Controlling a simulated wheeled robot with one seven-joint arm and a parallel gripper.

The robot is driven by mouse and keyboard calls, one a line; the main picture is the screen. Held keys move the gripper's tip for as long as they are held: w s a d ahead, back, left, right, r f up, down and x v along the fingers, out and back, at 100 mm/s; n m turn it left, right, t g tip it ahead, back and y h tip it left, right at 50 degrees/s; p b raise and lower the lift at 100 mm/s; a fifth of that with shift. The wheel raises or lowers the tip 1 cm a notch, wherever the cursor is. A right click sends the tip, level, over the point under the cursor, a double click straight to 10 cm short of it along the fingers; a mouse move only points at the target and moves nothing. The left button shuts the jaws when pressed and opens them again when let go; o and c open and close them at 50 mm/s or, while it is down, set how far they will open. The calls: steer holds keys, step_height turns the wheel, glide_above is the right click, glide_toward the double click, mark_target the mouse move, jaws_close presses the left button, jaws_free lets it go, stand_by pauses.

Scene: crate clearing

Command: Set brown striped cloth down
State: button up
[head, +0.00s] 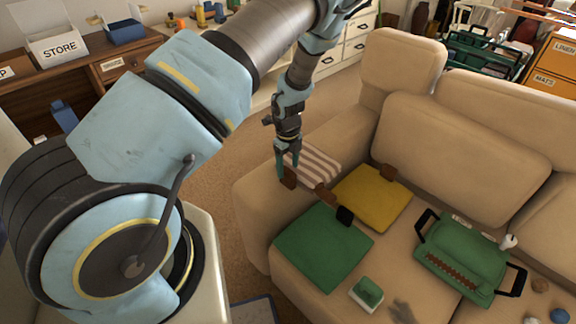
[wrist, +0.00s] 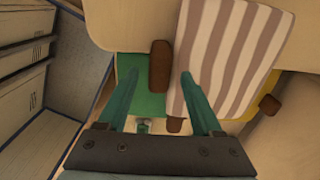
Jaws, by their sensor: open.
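The brown striped cloth (head: 314,164), beige with brown stripes, lies flat at the left end of the sofa seat, by the armrest. It fills the upper right of the wrist view (wrist: 232,50). A small brown block (head: 290,179) sits at its left edge and shows in the wrist view (wrist: 160,66) ahead of the gap between my fingers. My gripper (head: 287,163) is open, pointing down at the cloth's left edge. In the wrist view my gripper (wrist: 159,82) has its right finger overlapping the cloth; contact cannot be told.
A yellow cloth (head: 372,198) and a green cloth (head: 322,247) lie beside it on the sofa (head: 410,66). A green case (head: 462,250) with black handles is to the right. A small green-and-white box (head: 367,293) is in front. Shelves stand at the back left.

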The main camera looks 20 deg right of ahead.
steer(key=shift+r, duration=0.1)
step_height(320, 180, up, 12)
steer(key=w+a+r+n+t+h, duration=0.1)
steer(key=w+a+r+n+t, duration=0.25)
steer(key=a+r+n, duration=0.3)
steer(key=w+a+r+n+t+h, duration=0.1)
steer(key=w+a+r+n+t, duration=0.1)
steer(key=w+a+r+n, duration=0.5)
steer(key=s+a+r+n+g+y, duration=0.1)
steer(key=s+a+r+n+y, duration=0.15)
steer(key=s+a+n, duration=0.7)
steer(key=s+a+r+n+g, duration=0.1)
steer(key=s+a+n+g, duration=0.1)
steer(key=s+n, duration=0.4)
steer(key=s+g, duration=0.1)
steer(key=s, duration=0.3)
steer(key=shift+a+r+h+b, duration=0.15)
steer(key=shift+a+h+b, duration=0.2)
steer(key=shift+a, duration=0.05)
